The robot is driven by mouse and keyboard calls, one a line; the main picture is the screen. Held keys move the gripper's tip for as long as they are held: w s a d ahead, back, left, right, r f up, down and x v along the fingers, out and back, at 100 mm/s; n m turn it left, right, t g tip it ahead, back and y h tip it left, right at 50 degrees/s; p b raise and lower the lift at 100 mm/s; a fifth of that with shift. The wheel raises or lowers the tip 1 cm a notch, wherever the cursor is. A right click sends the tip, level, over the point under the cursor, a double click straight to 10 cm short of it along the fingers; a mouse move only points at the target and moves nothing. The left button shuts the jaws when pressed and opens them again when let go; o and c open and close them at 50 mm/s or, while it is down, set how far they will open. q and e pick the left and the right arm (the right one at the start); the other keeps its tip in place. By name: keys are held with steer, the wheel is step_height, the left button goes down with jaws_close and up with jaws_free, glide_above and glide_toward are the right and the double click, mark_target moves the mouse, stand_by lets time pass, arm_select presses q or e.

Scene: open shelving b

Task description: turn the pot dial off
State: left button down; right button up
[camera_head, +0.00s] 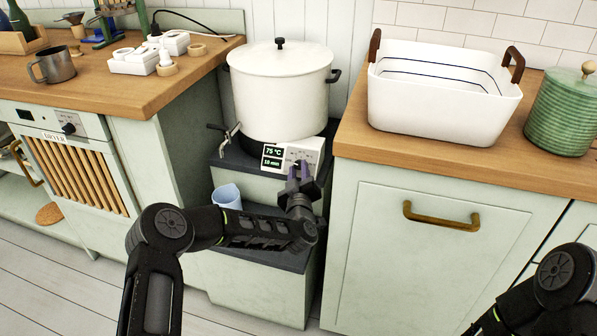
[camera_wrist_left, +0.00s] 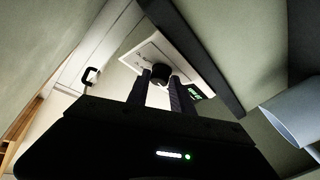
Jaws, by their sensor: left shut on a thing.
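The white pot (camera_head: 281,92) with a black-knobbed lid stands on a dark step between two counters. Its white control panel (camera_head: 311,153) faces me at the pot's lower front, with a green display (camera_head: 272,157) reading 75 °C and 10 min. My left gripper (camera_head: 300,172) is at the panel's front. In the left wrist view the black round dial (camera_wrist_left: 161,76) sits between the two fingertips of my left gripper (camera_wrist_left: 160,84), which are shut on it. The dial's pointer mark is too small to read. My right arm shows at the lower right, but its gripper is out of view.
A pale blue cup (camera_head: 227,196) stands on the lower step, left of my left gripper; it also shows in the left wrist view (camera_wrist_left: 295,117). A metal tap (camera_head: 228,135) sticks out at the pot's left. A white basin (camera_head: 440,95) stands on the right counter (camera_head: 450,165).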

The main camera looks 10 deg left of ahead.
arm_select(q)
steer(key=shift+r, duration=0.1)
steer(key=c, duration=1.1)
jaws_free()
steer(key=shift+c, duration=0.2)
step_height(320, 180, up, 10)
steer(key=p, duration=0.2)
